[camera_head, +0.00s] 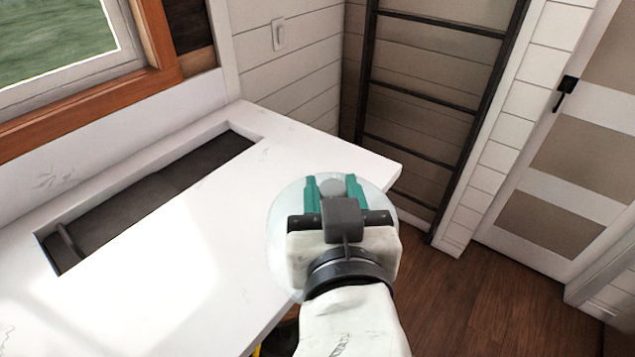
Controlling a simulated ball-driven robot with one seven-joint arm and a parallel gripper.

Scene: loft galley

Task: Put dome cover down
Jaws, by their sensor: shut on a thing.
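The dome cover (284,213) is a pale, translucent round cover with a grey knob (332,187) on top. It shows in the head view around and beyond my gripper (334,184), near the counter's right end. My gripper has teal fingers and is shut on the dome cover at its knob. My wrist and hand hide the near part of the cover. The white counter (190,235) lies to its left and behind it. I cannot tell whether the cover's rim touches the counter or hangs above it.
A long dark recess (150,190) is cut into the counter near the wall. The counter's right corner (392,168) ends over the wooden floor (500,300). A dark ladder (420,80) stands behind, and a panelled door (570,150) is at right. The counter left of my gripper is clear.

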